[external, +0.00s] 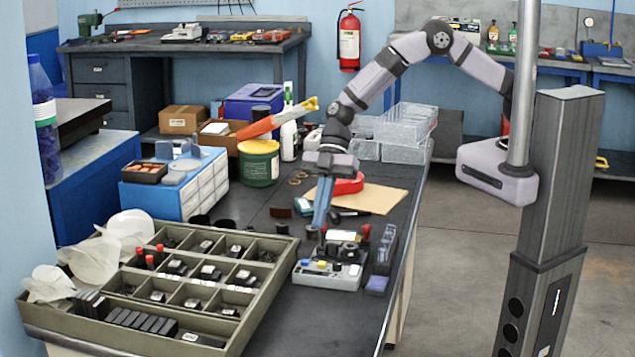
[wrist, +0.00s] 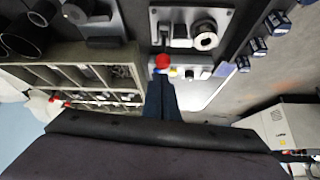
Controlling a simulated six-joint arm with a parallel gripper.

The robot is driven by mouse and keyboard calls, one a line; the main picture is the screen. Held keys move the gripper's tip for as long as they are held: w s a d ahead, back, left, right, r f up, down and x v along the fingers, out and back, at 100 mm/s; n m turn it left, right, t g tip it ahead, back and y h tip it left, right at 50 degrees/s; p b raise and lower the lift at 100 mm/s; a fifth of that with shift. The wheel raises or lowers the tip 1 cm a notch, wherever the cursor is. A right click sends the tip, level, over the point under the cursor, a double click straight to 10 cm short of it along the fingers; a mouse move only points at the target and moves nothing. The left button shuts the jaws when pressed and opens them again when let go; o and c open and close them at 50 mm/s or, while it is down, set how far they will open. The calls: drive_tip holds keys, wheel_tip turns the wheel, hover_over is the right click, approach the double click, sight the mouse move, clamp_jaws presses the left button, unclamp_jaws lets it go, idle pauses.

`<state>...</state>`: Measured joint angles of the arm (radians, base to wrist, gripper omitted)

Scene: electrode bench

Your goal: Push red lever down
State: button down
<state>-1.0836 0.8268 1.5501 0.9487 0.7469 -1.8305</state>
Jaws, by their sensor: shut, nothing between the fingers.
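A grey-white bench device (external: 328,278) stands on the dark bench, with a black, white and yellow top. In the wrist view, a red knob (wrist: 162,61) appears just beyond the fingertips (wrist: 160,82). I cannot tell whether they touch.
A compartment tray (external: 265,300) with small dark parts lies left of the device. A dark slotted holder (external: 384,250) stands close on its right. A red curved object (external: 347,186) and a tan sheet (external: 375,200) lie behind. Clear plastic bins (external: 405,125) stand farther back.

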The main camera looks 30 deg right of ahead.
drive_tip(key=shift+w+d+f, duration=0.1)
drive_tip(key=shift+w+d, duration=0.05)
drive_tip(key=shift+d, duration=0.05)
drive_tip(key=shift+w+f+b, duration=0.1)
drive_tip(key=shift+f+b, duration=0.1)
drive_tip(key=shift+b, duration=0.55)
